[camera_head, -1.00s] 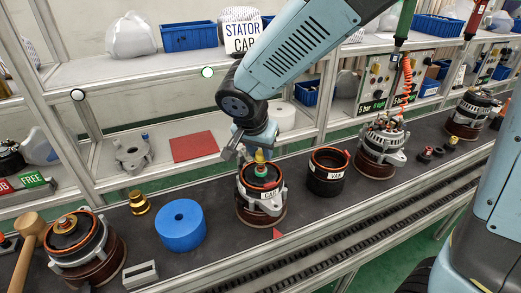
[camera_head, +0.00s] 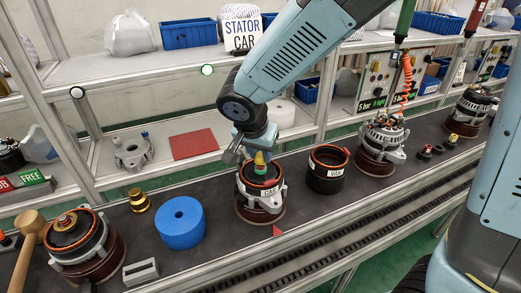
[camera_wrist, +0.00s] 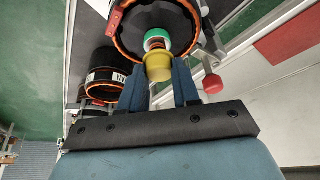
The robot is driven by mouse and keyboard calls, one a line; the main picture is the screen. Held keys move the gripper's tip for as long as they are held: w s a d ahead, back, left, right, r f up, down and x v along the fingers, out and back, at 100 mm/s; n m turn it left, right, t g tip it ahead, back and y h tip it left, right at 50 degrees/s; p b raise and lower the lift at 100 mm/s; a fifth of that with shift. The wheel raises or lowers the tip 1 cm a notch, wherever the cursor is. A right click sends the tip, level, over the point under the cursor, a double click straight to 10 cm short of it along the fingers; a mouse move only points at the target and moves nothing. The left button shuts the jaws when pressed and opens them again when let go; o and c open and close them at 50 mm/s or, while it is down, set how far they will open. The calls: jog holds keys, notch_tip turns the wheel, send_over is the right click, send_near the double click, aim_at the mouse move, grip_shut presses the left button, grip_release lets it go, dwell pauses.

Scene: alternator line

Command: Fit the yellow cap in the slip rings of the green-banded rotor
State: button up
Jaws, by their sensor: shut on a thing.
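The yellow cap (camera_head: 260,158) is held upright over the green-banded rotor (camera_head: 260,169), which stands in a stator labelled "CAR" (camera_head: 270,192) on the bench. My gripper (camera_head: 248,154) is shut on the cap. In the wrist view the cap (camera_wrist: 158,68) sits between the two blue-grey fingers of my gripper (camera_wrist: 159,82). The rotor's green band (camera_wrist: 156,36) and pale rings show just beyond the cap, in line with it. The cap's inner end is close to the slip rings; I cannot tell whether it touches or enters them.
An open black housing labelled "VAN" (camera_head: 327,172) stands close to the right. A blue cylinder (camera_head: 181,224) and a brass piece (camera_head: 139,201) are to the left. Another alternator (camera_head: 80,243) and a mallet (camera_head: 31,229) are farther left. A red mat (camera_head: 194,144) lies behind.

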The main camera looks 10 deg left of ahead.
jog(key=shift+f, duration=0.75)
jog(key=o, duration=1.1)
jog(key=v, duration=1.3)
jog(key=shift+s+r, duration=0.15)
jog(key=shift+r, duration=0.15)
